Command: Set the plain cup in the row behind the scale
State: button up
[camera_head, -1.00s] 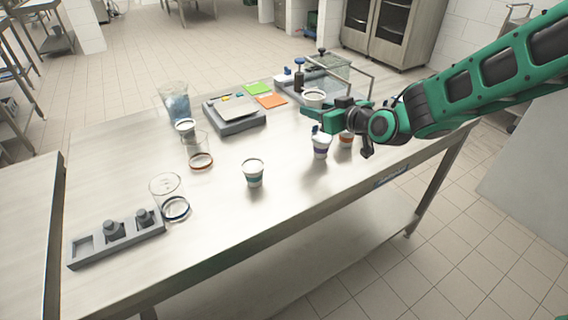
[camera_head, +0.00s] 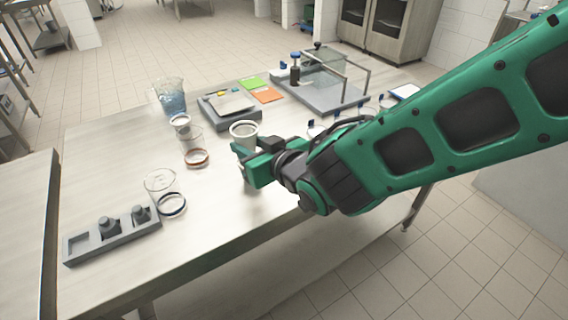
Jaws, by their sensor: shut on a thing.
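My gripper (camera_head: 245,155) is shut on a white cup (camera_head: 243,129) and holds it upright, to the near side of the scale. The cup's lower part is hidden by the fingers, so I cannot see all of its side. The scale (camera_head: 231,121), grey with a light plate, sits towards the back of the table. Another white cup (camera_head: 180,121) stands left of the scale, by the clear beaker. A teal-banded cup seen earlier on the table is now mostly hidden behind my gripper.
A beaker with blue contents (camera_head: 171,98) stands at the back left. A glass-walled frame (camera_head: 331,90) is at the back right.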

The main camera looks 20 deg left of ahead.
jog(key=w+d+f, duration=0.1)
jog(key=w+f, duration=0.1)
jog(key=w, duration=0.1)
jog(key=w+d+f, duration=0.2)
jog(key=w, duration=0.1)
jog(key=w+d+f, duration=0.2)
jog(key=w+f, duration=0.1)
jog(key=shift+w+d, duration=0.2)
jog(key=shift+w, duration=0.2)
jog(key=shift+f, duration=2.05)
jog(key=shift+f, duration=0.1)
jog(key=o, duration=1)
